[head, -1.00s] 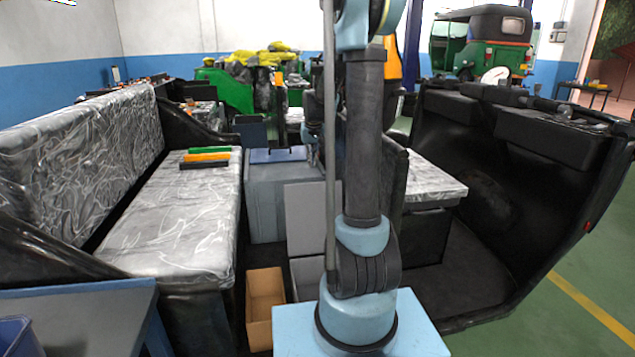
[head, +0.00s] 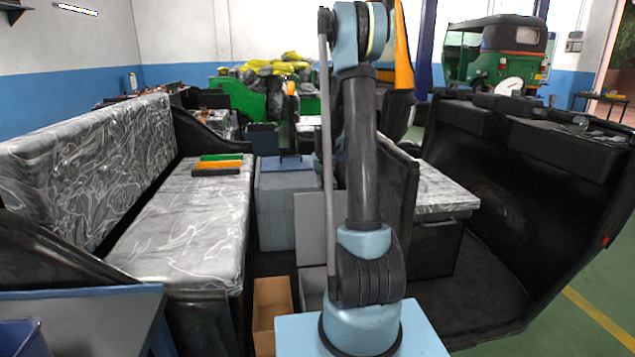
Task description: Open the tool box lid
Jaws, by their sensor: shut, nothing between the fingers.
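Two grey boxes stand on the floor between the seats; I cannot tell for sure which is the tool box. The taller grey box (head: 287,212) has a flat blue top (head: 285,163), which looks shut. In front of it, a lower grey box (head: 313,287) stands partly behind my arm. A light grey panel (head: 309,228) stands upright at its back, like a raised lid. My arm rises through the middle of the head view and hides the right side of both boxes. My gripper is not visible; it is hidden behind the arm or out of view.
A patterned bench seat (head: 185,225) at left holds green, orange and black bars (head: 218,166). An open cardboard box (head: 271,305) stands beside the lower grey box. A second seat (head: 445,190) and a dark rickshaw body (head: 540,185) stand at right. Green floor (head: 590,275) is free beyond.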

